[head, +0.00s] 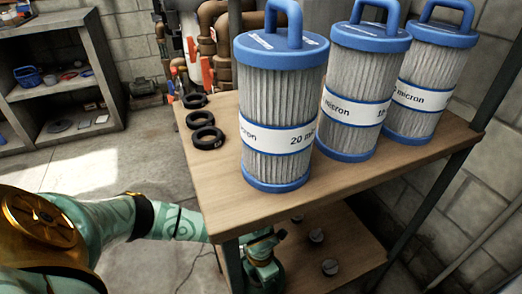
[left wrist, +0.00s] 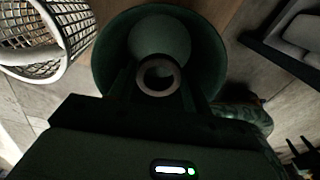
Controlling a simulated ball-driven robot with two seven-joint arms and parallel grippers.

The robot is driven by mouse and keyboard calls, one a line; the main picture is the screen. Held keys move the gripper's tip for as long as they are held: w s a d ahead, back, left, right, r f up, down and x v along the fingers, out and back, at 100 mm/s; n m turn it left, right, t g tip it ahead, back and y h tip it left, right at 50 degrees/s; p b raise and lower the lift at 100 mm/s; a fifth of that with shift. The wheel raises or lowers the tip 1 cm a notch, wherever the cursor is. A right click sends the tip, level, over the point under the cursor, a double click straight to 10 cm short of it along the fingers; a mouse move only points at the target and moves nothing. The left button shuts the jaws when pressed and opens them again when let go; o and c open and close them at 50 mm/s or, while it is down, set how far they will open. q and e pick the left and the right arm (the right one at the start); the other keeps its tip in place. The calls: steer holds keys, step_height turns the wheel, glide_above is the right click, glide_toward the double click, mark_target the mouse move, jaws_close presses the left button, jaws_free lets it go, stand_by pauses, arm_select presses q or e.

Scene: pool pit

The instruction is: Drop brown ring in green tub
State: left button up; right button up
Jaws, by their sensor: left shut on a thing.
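The brown ring (left wrist: 158,92) is held between the fingers of my left gripper (left wrist: 159,76) in the left wrist view, its hole facing the camera. The round green tub (left wrist: 104,62) lies beyond the ring in that view, its wide mouth open towards the camera. The ring appears in front of the tub's opening; its height above the tub is hard to tell. In the head view, my left arm reaches behind the table's front leg, and the ring, tub and left fingertips are hidden.
A wooden table (head: 215,185) carries large blue-capped filters (head: 280,100) and several black rings (head: 207,138). A lower shelf (head: 345,250) holds small round pieces. A white lattice basket (left wrist: 75,25) stands left of the tub. Grey shelving (head: 115,75) is at the back left.

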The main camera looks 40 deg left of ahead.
arm_select(q)
steer(key=o, duration=1.1)
steer(key=shift+r, duration=0.1)
step_height(320, 180, up, 7)
steer(key=p, duration=0.6)
arm_select(e)
step_height(320, 180, up, 6)
steer(key=w, duration=0.2)
steer(key=shift+w+t, duration=0.3)
steer(key=shift+t, duration=0.1)
